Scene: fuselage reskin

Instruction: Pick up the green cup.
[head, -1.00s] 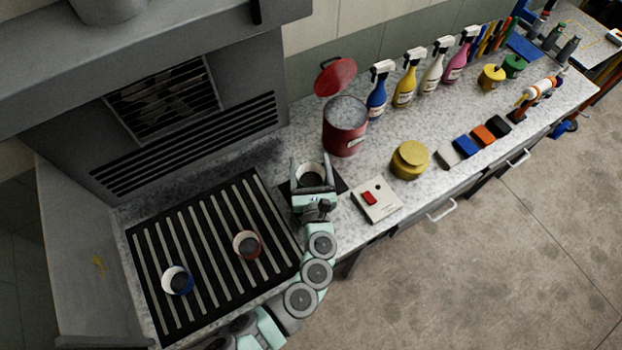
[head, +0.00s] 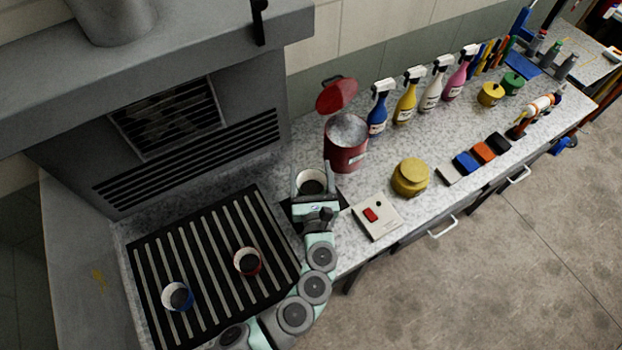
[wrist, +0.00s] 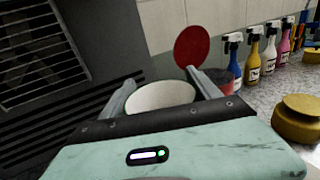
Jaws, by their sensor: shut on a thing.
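In the wrist view the cup's pale rim (wrist: 160,95) shows between the two fingers (wrist: 160,92). The cup's outer side is mostly hidden, so I cannot see its green colour.
A blue cup (head: 178,296) and a red cup (head: 247,262) stand on the slatted rack (head: 205,240). A red canister (head: 346,150), a switch box (head: 376,216) and a yellow tub (head: 410,178) are close on the right. Several spray bottles (head: 404,97) line the back.

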